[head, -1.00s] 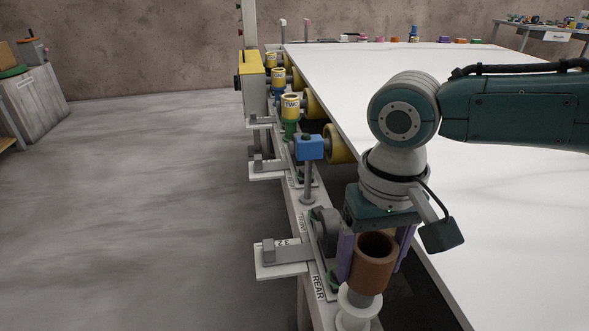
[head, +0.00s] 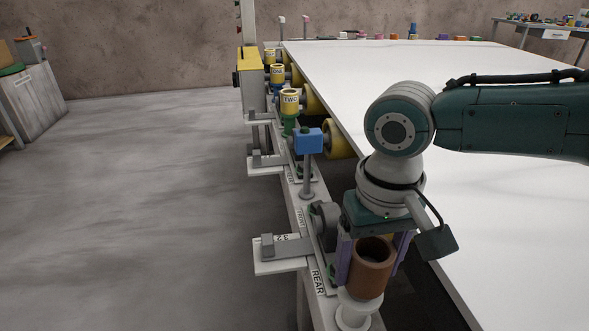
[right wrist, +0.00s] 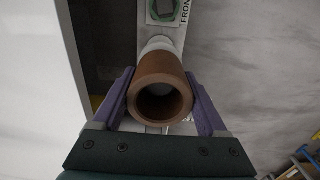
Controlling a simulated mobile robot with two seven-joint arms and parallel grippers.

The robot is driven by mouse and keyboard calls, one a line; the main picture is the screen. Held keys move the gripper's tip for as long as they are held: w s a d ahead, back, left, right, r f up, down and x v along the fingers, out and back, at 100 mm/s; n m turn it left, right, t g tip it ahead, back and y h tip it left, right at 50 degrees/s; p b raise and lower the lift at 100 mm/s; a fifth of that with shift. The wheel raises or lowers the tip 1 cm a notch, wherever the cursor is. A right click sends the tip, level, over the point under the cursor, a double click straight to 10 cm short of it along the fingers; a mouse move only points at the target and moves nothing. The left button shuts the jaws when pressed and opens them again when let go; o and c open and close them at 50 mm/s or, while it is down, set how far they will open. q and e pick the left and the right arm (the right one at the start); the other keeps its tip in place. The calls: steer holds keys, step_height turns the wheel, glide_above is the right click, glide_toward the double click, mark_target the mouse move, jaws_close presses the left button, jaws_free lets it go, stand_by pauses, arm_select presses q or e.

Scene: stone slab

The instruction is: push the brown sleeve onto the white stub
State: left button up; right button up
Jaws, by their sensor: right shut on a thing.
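The brown sleeve (head: 371,268) is a short, thick-walled tube, held upright with its open end up. My right gripper (head: 370,274) is shut on it, one purple finger on each side. The white stub (head: 354,315) is directly below, at the near end of the rail, with wide round flanges. The sleeve's lower end overlaps its top in the head view; I cannot tell how far it is over it. In the right wrist view the sleeve (right wrist: 160,77) is between the fingers (right wrist: 160,85), the white stub (right wrist: 158,43) shows beyond it, and something pale shows in the bore. My left gripper is not in view.
A large white slab (head: 460,150) lies right of the rail, under my right arm. A blue block on a post (head: 308,142), a yellow roller (head: 339,141) and a bracket (head: 281,254) stand along the rail. A yellow cup marked TWO (head: 290,97) is farther back. Floor at left is clear.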

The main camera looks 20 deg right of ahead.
steer(key=shift+f+b, duration=0.8)
steer(key=shift+f, duration=0.5)
steer(key=o, duration=1.4)
steer(key=shift+c, duration=0.2)
steer(key=shift+r, duration=0.15)
step_height(320, 180, up, 8)
steer(key=p, duration=0.3)
steer(key=shift+r, duration=0.25)
steer(key=shift+r+p, duration=0.3)
steer(key=shift+r, duration=0.35)
